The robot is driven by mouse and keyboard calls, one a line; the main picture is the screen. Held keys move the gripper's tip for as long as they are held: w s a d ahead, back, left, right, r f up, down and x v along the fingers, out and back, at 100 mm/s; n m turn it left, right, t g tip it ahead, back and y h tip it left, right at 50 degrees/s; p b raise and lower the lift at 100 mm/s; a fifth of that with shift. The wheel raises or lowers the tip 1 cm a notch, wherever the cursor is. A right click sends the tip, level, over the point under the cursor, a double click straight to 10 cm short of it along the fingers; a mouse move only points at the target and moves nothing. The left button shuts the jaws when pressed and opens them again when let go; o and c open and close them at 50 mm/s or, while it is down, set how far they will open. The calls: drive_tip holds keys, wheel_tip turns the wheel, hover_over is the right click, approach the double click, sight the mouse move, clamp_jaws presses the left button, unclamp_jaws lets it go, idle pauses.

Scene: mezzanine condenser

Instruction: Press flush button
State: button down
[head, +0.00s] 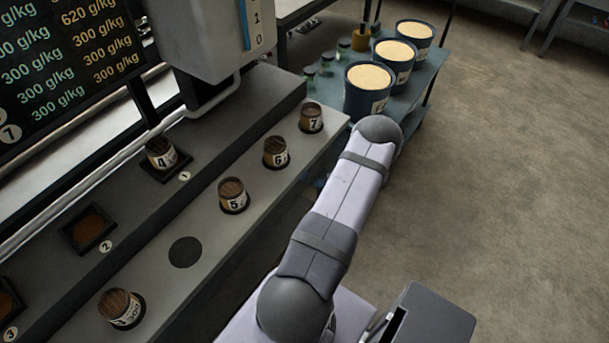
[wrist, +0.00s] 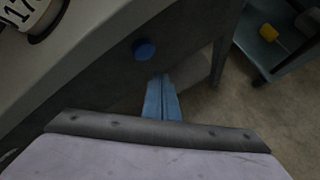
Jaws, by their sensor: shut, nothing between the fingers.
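A round blue button (wrist: 144,50) sits on the dark front face of the bench in the wrist view. My gripper (wrist: 160,79) shows below it as two blue fingers side by side, shut and empty. The fingertips point toward the bench face, a little below and right of the button in the picture. There is a visible gap in the picture between tips and button; I cannot tell the depth. In the head view my arm hides most of this area. Only a small blue patch shows beside the arm, and I cannot tell if it is button or fingers.
The grey bench (head: 160,285) carries several numbered small pots, including pot 5 (head: 233,196) and pot 7 (head: 311,118). A blue cart (head: 335,97) at the back holds several tubs of pale powder. A display board (head: 65,60) stands at left. The floor (head: 500,200) at right is clear.

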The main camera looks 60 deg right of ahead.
drive_tip(key=shift+w, duration=1.25)
drive_tip(key=shift+w+b, duration=0.2)
drive_tip(key=shift+b, duration=0.15)
idle(1.0)
drive_tip(key=shift+w, duration=0.25)
drive_tip(key=shift+w, duration=0.45)
idle(0.8)
drive_tip(key=shift+s, duration=0.9)
drive_tip(key=shift+s, duration=0.15)
drive_tip(key=shift+s, duration=2.35)
